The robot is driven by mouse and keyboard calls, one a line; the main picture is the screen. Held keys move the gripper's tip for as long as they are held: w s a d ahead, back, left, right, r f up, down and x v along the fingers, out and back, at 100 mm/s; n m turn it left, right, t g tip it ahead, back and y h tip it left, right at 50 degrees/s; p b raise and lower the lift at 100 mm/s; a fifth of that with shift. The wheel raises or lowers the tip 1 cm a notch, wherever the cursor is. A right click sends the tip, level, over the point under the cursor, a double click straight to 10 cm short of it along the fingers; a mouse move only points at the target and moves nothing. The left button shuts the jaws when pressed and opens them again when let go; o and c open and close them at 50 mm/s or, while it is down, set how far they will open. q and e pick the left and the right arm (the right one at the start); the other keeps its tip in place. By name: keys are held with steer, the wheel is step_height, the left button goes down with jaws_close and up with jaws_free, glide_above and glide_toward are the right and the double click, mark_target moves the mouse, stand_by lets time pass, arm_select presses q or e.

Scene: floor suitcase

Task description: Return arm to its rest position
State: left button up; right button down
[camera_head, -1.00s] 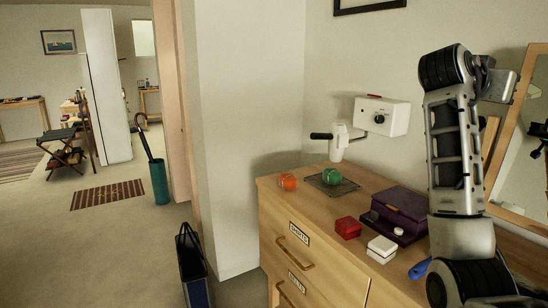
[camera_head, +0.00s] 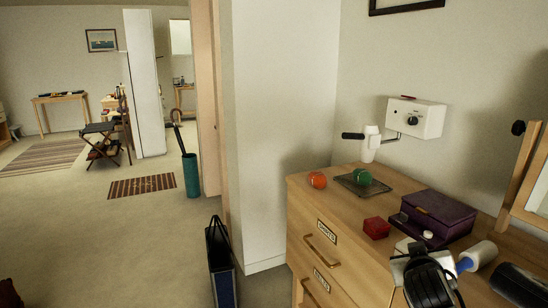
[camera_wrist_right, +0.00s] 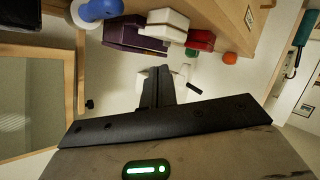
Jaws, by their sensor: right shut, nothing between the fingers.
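My right arm (camera_head: 426,278) shows low at the right of the head view, in front of the wooden dresser (camera_head: 372,258). In the right wrist view my right gripper (camera_wrist_right: 158,72) has its black fingers together, with nothing between them. Past the fingertips, that view shows the dresser top and its objects, tilted over. My left arm and left gripper are not in view.
The dresser top holds an orange ball (camera_head: 317,180), a green ball (camera_head: 362,177) on a dark tray, a red box (camera_head: 376,228), a purple case (camera_head: 440,213) and a blue-handled roller (camera_head: 478,256). A dark bag (camera_head: 221,265) stands left of the dresser. Open floor lies further left.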

steer(key=s+a+f+n+y, duration=0.1)
steer(key=s+a+f+y, duration=0.15)
steer(key=s+f, duration=0.2)
steer(key=s+a+f+n+y, duration=0.1)
steer(key=s+a+f, duration=0.25)
steer(key=f, duration=0.25)
steer(key=s+a+f+y, duration=0.2)
steer(key=s+a+f, duration=0.1)
steer(key=s, duration=0.3)
steer(key=s+a+f+g+y, duration=0.1)
steer(key=s+a+f+y, duration=0.1)
steer(key=s, duration=0.5)
steer(key=s+a+f+n+g+y, duration=0.1)
steer(key=s+a+f+y, duration=0.1)
steer(key=s+a+f, duration=0.3)
steer(key=shift+s+a, duration=0.8)
